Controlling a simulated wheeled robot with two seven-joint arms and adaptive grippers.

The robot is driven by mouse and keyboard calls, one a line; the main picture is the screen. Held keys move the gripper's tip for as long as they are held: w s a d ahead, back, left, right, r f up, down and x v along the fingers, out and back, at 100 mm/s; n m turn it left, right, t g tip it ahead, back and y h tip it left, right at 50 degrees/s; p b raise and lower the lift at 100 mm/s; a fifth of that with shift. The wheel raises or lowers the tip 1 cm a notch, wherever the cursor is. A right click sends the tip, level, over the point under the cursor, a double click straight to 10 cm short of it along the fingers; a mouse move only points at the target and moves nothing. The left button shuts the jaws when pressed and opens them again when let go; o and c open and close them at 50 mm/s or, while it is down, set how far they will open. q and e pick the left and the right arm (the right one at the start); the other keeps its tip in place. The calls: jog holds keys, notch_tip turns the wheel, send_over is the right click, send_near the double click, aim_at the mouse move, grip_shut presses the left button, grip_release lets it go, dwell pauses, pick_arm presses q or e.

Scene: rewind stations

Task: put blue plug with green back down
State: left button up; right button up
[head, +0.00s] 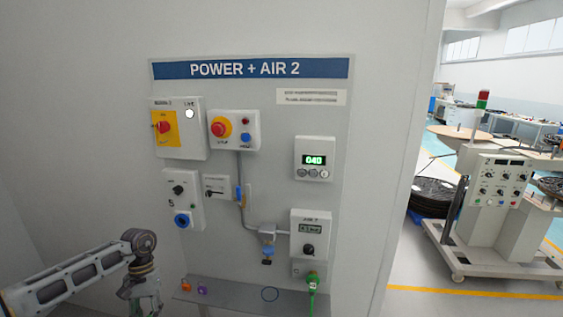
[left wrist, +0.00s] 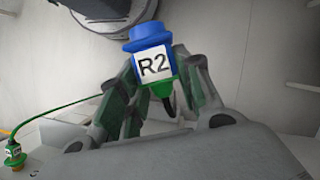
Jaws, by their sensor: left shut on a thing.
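The blue plug with green (left wrist: 151,62), labelled R2, shows in the left wrist view with a blue cap on top and a green lower part. My left gripper (left wrist: 158,88) is shut on it, with a finger on either side. A dark curved piece shows below the plug. In the head view my left gripper's body (head: 145,290) is low at the left, left of the grey ledge (head: 228,295); its fingertips and the plug are not seen there. My right gripper is in neither view.
A green connector (head: 312,280) hangs under the right box. The POWER + AIR 2 panel (head: 270,120) rises above the ledge.

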pick_arm(q)
jog(key=w+d+f+m, duration=0.1)
jog(key=d, duration=0.8)
jog(key=w+d+f+m+y, duration=0.1)
jog(key=d+m, duration=0.1)
jog(key=d, duration=0.7)
jog(key=shift+d, duration=0.4)
jog(key=shift+r, duration=0.1)
jog(key=d+r+m+y, duration=0.1)
jog(key=d+r+m, duration=0.3)
jog(key=d+r, duration=0.3)
jog(key=s+d+r+m+y, duration=0.1)
jog(key=d+r+m, duration=0.3)
jog(key=d+r, duration=0.4)
jog(key=shift+r+t+y, duration=0.4)
jog(key=shift+r+y, duration=0.3)
jog(key=shift+r, duration=2.55)
jog(key=shift+a+r, duration=0.1)
jog(key=s+a+r+n+h, duration=0.1)
jog(key=s+a+r+n, duration=0.1)
jog(key=a+r+n, duration=0.1)
jog(key=shift+s+a+r+g, duration=0.3)
jog(key=shift+a+r, duration=0.4)
jog(key=shift+r, duration=0.65)
